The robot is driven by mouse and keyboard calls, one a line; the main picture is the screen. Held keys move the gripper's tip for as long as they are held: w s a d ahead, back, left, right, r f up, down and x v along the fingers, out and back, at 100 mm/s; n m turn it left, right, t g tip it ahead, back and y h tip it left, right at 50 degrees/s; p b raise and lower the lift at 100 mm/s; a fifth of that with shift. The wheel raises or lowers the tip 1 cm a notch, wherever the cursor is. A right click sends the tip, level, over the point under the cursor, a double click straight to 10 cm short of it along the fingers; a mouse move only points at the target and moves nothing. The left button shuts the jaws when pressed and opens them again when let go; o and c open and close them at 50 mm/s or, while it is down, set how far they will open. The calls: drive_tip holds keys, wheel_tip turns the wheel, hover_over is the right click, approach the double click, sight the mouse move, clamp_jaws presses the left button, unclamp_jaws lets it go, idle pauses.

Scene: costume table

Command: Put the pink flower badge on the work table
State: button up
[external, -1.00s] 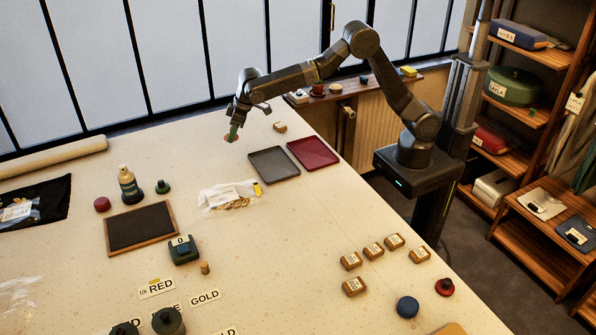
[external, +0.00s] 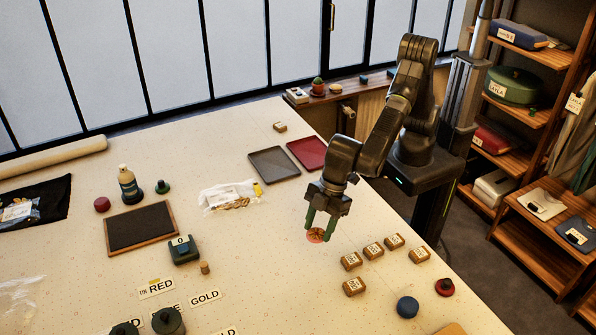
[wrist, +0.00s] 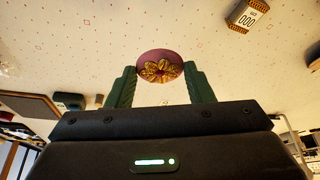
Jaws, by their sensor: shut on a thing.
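The pink flower badge (external: 316,236) is a round pink disc with a gold flower on its face. My gripper (external: 319,229) is shut on it, with a green finger on each side. In the wrist view the badge (wrist: 160,67) sits between the two green fingertips (wrist: 160,80), its gold flower towards the camera. The work table (external: 270,260) is a pale speckled surface under the gripper. The badge is over or close to the table's right part; I cannot tell whether it touches the surface.
Several small labelled brown boxes (external: 351,261) stand just right of the gripper; one box (wrist: 247,15) shows in the wrist view. A blue round thing (external: 407,307) and a red one (external: 445,287) lie near the right edge.

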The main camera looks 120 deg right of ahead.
drive_tip(key=s+a+n+y, duration=0.1)
drive_tip(key=s+a+n, duration=0.2)
drive_tip(key=s+a, duration=0.75)
drive_tip(key=n+g, duration=0.1)
drive_tip(key=n, duration=0.1)
hover_over(413, 293)
drive_tip(key=d, duration=0.1)
drive_tip(key=shift+y, duration=0.3)
drive_tip(key=f+p, duration=0.1)
drive_tip(key=f, duration=0.1)
drive_tip(key=s+f+p, duration=0.1)
drive_tip(key=f, duration=0.2)
drive_tip(key=shift+f, duration=2.6)
drive_tip(key=o, duration=0.9)
drive_tip(key=shift+o, duration=0.2)
drive_tip(key=shift+p, duration=0.3)
drive_tip(key=shift+r, duration=0.15)
